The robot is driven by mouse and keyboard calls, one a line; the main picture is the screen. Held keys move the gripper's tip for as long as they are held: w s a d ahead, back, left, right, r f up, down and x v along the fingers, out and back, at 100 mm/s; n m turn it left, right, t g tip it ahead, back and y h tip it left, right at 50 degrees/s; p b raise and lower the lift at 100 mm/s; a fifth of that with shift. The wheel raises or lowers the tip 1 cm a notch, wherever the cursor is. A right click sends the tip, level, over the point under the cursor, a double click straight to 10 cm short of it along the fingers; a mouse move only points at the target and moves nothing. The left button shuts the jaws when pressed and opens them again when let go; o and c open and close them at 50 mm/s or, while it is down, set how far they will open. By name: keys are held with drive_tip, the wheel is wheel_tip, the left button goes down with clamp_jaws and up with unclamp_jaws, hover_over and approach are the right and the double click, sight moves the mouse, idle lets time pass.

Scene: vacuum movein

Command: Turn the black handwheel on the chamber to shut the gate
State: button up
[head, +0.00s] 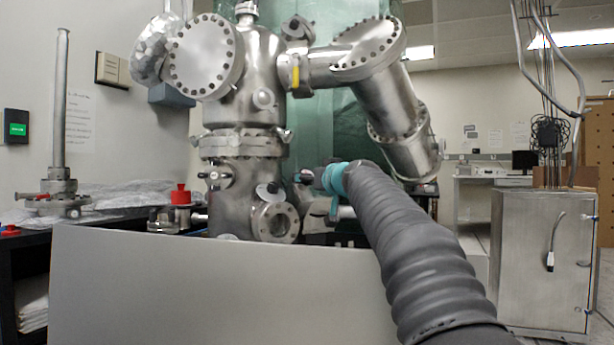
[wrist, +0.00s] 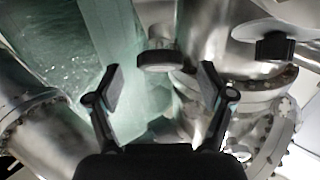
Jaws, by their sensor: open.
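The steel chamber (head: 232,208) stands in the middle of the head view, with its flanges and ports. In the wrist view a round dark-rimmed wheel with a grey face (wrist: 157,60) shows just beyond my fingertips, roughly centred between them; it looks like the handwheel. My gripper (wrist: 160,86) is open, with one finger on either side of a clear gap. No contact with the wheel shows. In the head view my arm reaches toward the chamber's right side, and my gripper (head: 309,177) is small and partly hidden there. The gate itself cannot be seen.
A pale disc with a black knob (wrist: 275,46) sits to the right in the wrist view, near a bolted flange (wrist: 262,95). A light panel (head: 215,290) stands in front of the chamber. A steel cabinet (head: 520,255) stands at the right.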

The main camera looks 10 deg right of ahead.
drive_tip(key=shift+p+x, duration=0.6)
drive_tip(key=shift+x, duration=1.35)
drive_tip(key=c, duration=1.2)
drive_tip(key=shift+o, duration=0.2)
drive_tip(key=shift+r+m+p, duration=0.25)
drive_tip(key=shift+m+p, duration=0.05)
drive_tip(key=shift+p, duration=0.2)
drive_tip(key=shift+f+m+h+p, duration=0.1)
drive_tip(key=shift+m+h+p, duration=0.45)
drive_tip(key=shift+m+h, duration=0.05)
drive_tip(key=o, duration=1.2)
drive_tip(key=shift+f, duration=0.1)
drive_tip(key=shift+c, duration=0.2)
drive_tip(key=shift+s, duration=0.1)
drive_tip(key=s+d, duration=0.1)
drive_tip(key=s, duration=1)
drive_tip(key=shift+s+d, duration=0.35)
